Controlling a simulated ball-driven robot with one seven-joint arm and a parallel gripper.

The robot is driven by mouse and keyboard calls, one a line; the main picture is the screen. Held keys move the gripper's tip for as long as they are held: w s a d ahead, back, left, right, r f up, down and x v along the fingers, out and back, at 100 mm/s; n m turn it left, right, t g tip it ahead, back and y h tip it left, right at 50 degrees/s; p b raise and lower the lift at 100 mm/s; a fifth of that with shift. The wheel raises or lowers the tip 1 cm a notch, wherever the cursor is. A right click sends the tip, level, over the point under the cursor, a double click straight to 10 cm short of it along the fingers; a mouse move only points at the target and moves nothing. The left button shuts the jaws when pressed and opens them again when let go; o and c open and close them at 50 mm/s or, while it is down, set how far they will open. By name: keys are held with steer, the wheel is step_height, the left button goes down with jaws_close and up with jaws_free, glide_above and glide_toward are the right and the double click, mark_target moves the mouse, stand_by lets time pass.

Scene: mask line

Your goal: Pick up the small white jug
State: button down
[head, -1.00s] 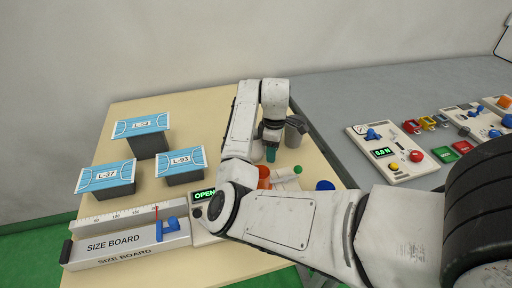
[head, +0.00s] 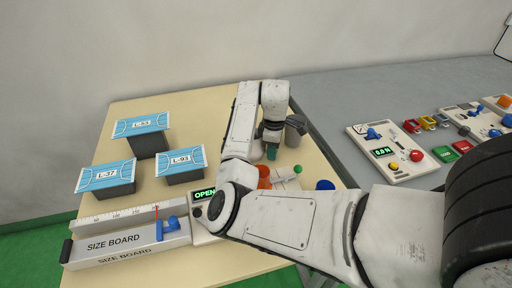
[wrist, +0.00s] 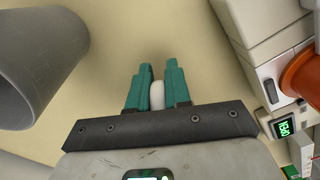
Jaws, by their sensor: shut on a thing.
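My gripper (wrist: 157,88) has teal fingers and is shut on a small white thing (wrist: 157,96), taken to be the small white jug. Only a narrow rounded part of it shows between the fingers in the wrist view. Its handle and base are hidden. In the head view my gripper (head: 271,153) points down over the far right part of the cream table (head: 215,108). I cannot tell whether the jug is clear of the table.
A grey cup-like container (head: 296,125) stands close by and shows large in the wrist view (wrist: 38,60). A machine with an orange part (wrist: 302,75) is at the right there. Three blue mask blocks (head: 141,125) and a size board (head: 125,240) lie left.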

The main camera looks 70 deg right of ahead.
steer(key=shift+r, duration=0.25)
stand_by(0.3)
steer(key=shift+r, duration=1.05)
steer(key=shift+s+a+r+p, duration=0.7)
steer(key=shift+s+a+r, duration=0.55)
steer(key=shift+s+r, duration=0.6)
steer(key=shift+s+a+r+p, duration=0.65)
steer(key=shift+s+a+r, duration=0.6)
steer(key=shift+s+r, duration=0.55)
steer(key=shift+s+a+r+p, duration=0.7)
steer(key=shift+s+a+r, duration=0.7)
steer(key=shift+s, duration=0.7)
steer(key=shift+s+d+r, duration=0.1)
steer(key=shift+r, duration=0.1)
